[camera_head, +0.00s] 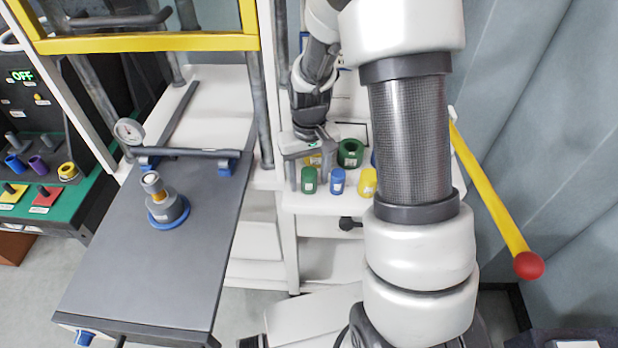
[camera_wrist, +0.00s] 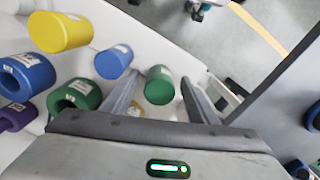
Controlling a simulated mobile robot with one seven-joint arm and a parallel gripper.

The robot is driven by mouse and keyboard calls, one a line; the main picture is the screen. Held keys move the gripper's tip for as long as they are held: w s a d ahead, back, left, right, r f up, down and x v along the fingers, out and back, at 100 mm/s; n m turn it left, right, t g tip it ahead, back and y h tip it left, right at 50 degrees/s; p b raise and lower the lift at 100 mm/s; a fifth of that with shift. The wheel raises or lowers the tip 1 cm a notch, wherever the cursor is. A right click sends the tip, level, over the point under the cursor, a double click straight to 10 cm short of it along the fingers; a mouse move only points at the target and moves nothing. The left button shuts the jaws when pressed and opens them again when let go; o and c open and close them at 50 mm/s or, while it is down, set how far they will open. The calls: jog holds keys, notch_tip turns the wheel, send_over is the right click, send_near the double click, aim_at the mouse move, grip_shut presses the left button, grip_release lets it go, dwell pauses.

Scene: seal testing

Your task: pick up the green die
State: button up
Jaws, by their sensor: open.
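Two green pieces stand on the white shelf. One is a small solid-looking green cylinder with a label (camera_head: 309,181), also in the wrist view (camera_wrist: 160,90). The other is a wider green ring with a hole (camera_head: 350,146), also in the wrist view (camera_wrist: 84,96). I cannot tell from looks alone which one is the green die. My gripper (camera_head: 309,174) points down over the shelf, its fingers apart and empty. In the wrist view my gripper (camera_wrist: 161,80) has the small green cylinder showing between its fingers; contact cannot be told. The green ring lies outside the left finger.
A blue cylinder (camera_head: 337,182) and a yellow cylinder (camera_head: 367,184) stand close beside the small green one. A blue ring (camera_wrist: 30,72) and a purple ring (camera_wrist: 16,116) stand further left in the wrist view. A grey table (camera_head: 150,275) with a gauge fixture stands left.

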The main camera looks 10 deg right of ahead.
jog(key=shift+f, duration=0.35)
jog(key=shift+c, duration=0.5)
grip_shut()
jog(key=shift+r, duration=0.15)
